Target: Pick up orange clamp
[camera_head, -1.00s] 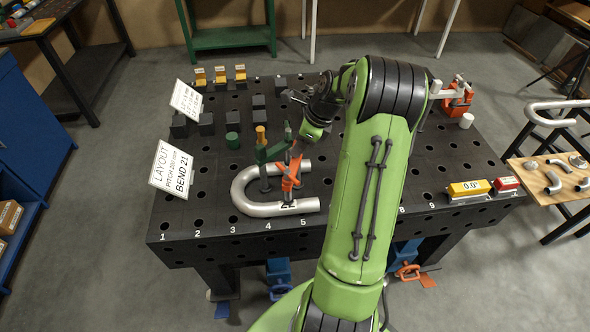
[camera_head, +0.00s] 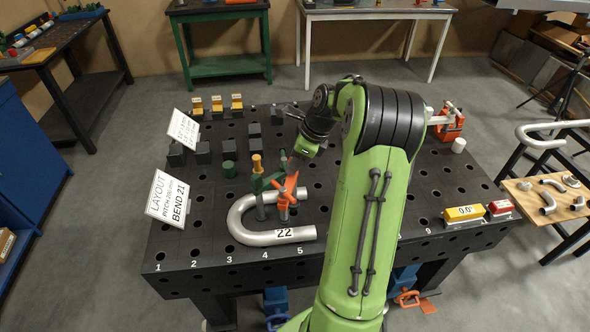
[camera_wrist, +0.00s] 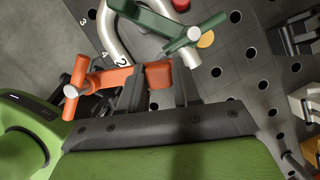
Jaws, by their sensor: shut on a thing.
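My gripper (camera_head: 293,167) is at the clamp's upper part. In the wrist view, my gripper's dark fingers (camera_wrist: 160,92) are shut on the orange clamp (camera_wrist: 105,77), with an orange block of it between them. The clamp's bar reaches left to a pale pin end. Whether the clamp's foot touches anything is hard to tell. A green clamp (camera_head: 261,185) stands close on the left; it also shows in the wrist view (camera_wrist: 160,27).
Dark blocks and a green cylinder (camera_head: 229,169) stand on the perforated black table (camera_head: 190,240). Sign cards (camera_head: 168,198) are at its left. An orange-red device (camera_head: 449,122) and a yellow level box (camera_head: 464,213) are on the right. The table's front left is clear.

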